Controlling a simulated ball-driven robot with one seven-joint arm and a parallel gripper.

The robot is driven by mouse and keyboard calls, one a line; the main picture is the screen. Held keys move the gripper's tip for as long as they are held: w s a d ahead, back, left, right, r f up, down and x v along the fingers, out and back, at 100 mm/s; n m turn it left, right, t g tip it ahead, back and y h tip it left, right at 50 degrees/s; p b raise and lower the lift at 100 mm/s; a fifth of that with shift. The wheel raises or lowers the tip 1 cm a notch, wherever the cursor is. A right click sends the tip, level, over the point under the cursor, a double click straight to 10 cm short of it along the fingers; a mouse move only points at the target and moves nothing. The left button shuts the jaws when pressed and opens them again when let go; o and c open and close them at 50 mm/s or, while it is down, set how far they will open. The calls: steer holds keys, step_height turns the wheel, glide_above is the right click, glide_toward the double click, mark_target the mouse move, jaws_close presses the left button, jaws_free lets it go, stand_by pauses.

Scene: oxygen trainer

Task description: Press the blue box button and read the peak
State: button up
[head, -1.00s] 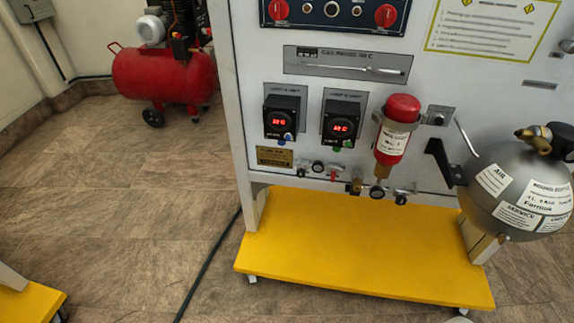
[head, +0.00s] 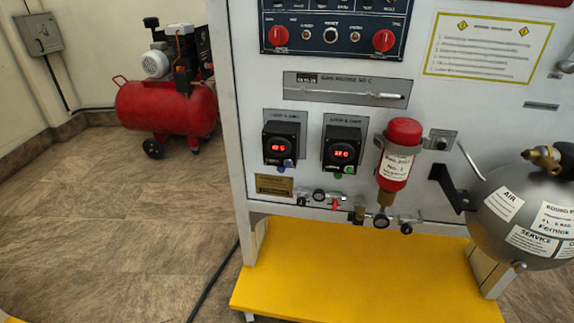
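Two black boxes with red lit digits are mounted side by side on the white panel in the head view. The left box (head: 281,141) has a blue button (head: 288,163) at its lower right. The right box (head: 342,146) has a green button (head: 338,176) at its lower edge. The digits on both displays are too small to read surely. My gripper is not in view.
A red cylinder (head: 397,160) and a grey round tank (head: 515,215) stick out from the panel at right. Small valves hang below the boxes. A yellow base (head: 360,280) juts forward at floor level. A red compressor (head: 165,105) stands back left. Floor at left is clear.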

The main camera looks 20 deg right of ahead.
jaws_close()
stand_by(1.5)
